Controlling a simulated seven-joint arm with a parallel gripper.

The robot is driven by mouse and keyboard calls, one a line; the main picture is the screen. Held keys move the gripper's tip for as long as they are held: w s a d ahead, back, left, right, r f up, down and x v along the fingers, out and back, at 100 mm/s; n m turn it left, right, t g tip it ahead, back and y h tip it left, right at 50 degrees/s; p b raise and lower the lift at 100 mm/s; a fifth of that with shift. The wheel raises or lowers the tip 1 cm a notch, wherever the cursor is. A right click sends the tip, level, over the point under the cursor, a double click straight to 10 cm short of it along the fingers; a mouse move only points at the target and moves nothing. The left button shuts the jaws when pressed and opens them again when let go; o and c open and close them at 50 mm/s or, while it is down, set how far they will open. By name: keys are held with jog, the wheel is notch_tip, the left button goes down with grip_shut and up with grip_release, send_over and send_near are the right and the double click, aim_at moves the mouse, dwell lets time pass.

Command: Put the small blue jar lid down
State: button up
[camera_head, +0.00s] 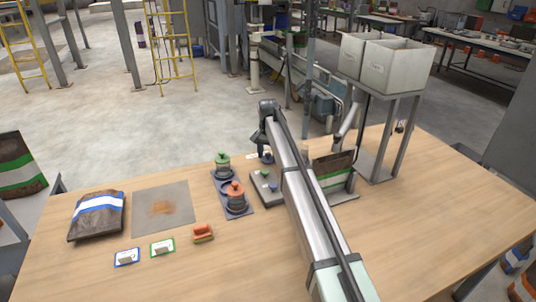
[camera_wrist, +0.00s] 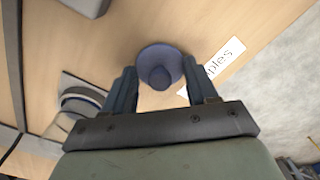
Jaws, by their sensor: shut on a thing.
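The small blue jar lid (camera_wrist: 159,57), a round disc with a raised knob, is between the two fingers of my gripper (camera_wrist: 160,79) in the wrist view. The fingers are shut on its sides. The lid is over the wooden table beside a white printed label (camera_wrist: 221,62), close to its edge. I cannot tell whether it touches the table. In the head view my gripper is at the far side of the table, mostly hidden by my own arm, and a small blue shape (camera_head: 268,158) shows there.
A jar with a green lid (camera_head: 222,160) and one with an orange lid (camera_head: 236,190) stand on a blue tray, left of my arm. A grey block (camera_head: 262,197) with green and blue knobs is close by. A metal stand (camera_head: 388,135) with bins rises at right.

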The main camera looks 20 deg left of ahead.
aim_at(268, 153)
jog(key=o, duration=1)
notch_tip(268, 153, up, 12)
jog(key=shift+r, duration=0.1)
dwell(0.4)
